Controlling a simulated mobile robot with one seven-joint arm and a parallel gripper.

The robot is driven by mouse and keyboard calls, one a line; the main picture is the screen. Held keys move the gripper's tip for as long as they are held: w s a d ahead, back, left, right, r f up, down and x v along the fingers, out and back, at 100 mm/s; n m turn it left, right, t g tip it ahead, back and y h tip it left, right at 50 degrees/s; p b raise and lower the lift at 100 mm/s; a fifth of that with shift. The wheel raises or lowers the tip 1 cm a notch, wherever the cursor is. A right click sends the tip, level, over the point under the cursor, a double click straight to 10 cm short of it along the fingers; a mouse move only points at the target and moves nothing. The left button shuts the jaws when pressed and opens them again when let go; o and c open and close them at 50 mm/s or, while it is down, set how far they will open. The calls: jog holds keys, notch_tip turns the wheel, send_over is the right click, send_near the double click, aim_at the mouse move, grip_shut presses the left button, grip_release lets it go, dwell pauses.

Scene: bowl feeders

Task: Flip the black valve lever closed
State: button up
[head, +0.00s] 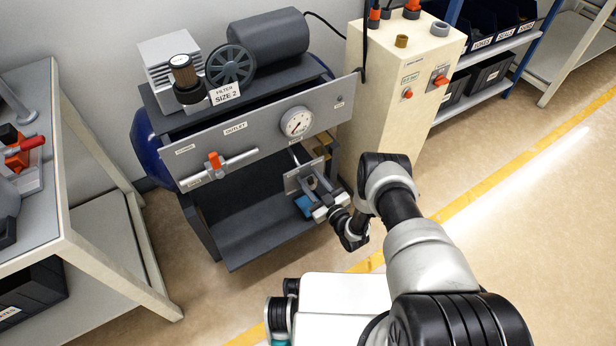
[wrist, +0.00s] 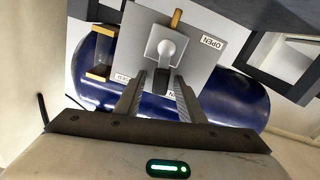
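The valve sits on a square grey plate below the compressor's front panel. In the wrist view the plate (wrist: 197,66) fills the upper middle, with an "OPEN" label at its upper right. Contact cannot be told. In the head view my gripper (head: 323,196) is in front of the plate (head: 296,180) and hides most of the lever.
A blue tank (wrist: 245,98) lies behind the plate. The front panel (head: 180,163) carries a gauge (head: 297,122) and an orange-handled outlet valve (head: 214,162). A beige cabinet (head: 393,70) stands to the right, a workbench (head: 62,190) to the left. The floor at right is clear.

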grip_shut()
jog(key=shift+w+d+r+m, duration=0.15)
jog(key=shift+d+m, duration=0.1)
jog(key=shift+m, duration=0.4)
jog(key=shift+w+d+f+m, duration=0.15)
jog(key=shift+d+m, duration=0.1)
jog(key=shift+m, duration=0.4)
jog(key=shift+r, duration=0.1)
grip_release()
